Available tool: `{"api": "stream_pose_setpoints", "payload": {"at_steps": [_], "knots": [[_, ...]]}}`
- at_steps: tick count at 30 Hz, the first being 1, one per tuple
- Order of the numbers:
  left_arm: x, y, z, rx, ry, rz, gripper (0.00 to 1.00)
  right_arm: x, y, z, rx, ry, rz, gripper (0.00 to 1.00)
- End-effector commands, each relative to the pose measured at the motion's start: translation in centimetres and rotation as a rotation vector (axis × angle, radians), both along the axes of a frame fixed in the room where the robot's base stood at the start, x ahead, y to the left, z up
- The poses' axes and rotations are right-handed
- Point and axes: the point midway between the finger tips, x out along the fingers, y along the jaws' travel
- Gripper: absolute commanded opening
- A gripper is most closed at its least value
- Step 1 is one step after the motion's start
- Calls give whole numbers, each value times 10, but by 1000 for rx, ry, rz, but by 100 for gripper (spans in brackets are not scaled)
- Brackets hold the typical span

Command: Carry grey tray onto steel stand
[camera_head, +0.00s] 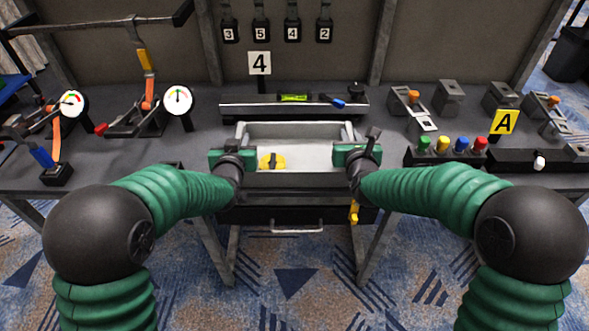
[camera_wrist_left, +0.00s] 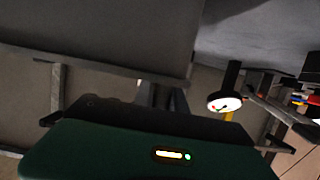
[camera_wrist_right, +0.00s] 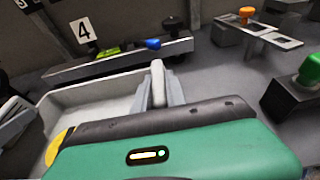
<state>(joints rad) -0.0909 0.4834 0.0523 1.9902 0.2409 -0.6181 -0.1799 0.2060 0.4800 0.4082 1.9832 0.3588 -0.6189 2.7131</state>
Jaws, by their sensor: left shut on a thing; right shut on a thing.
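The grey tray (camera_head: 310,165) is held level at the front middle of the dark table in the head view. A yellow round piece with a dark handle (camera_head: 271,161) lies in its left part. My left gripper (camera_head: 246,154) is shut on the tray's left side. My right gripper (camera_head: 346,153) is shut on its right side. The right wrist view shows the fingers (camera_wrist_right: 158,88) on the tray's pale wall (camera_wrist_right: 95,92). The left wrist view shows the left fingers (camera_wrist_left: 160,96), but their contact is unclear. I cannot make out a steel stand for certain.
A long ledge with a green level (camera_head: 294,98) runs behind the tray, under a sign "4" (camera_head: 260,64). Coloured buttons (camera_head: 452,145) stand at right. Gauges (camera_head: 178,98) and clamps stand at left. A drawer handle (camera_head: 297,229) is below the tray.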

Motion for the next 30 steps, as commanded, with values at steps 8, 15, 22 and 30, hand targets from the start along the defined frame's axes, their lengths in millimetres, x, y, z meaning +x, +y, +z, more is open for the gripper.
{"api": "stream_pose_setpoints", "payload": {"at_steps": [8,15,22,30], "knots": [[0,-1,-1,0,1,-2,38,0,-1,-1,1,-1,-1,38],[-2,-1,0,1,0,-1,38,0,0,-1,0,0,-1,38],[-43,-1,14,1,-1,-3,38,0,0,-1,0,0,0,38],[-101,-2,31,1,0,-3,38,0,0,-1,0,0,0,38]]}}
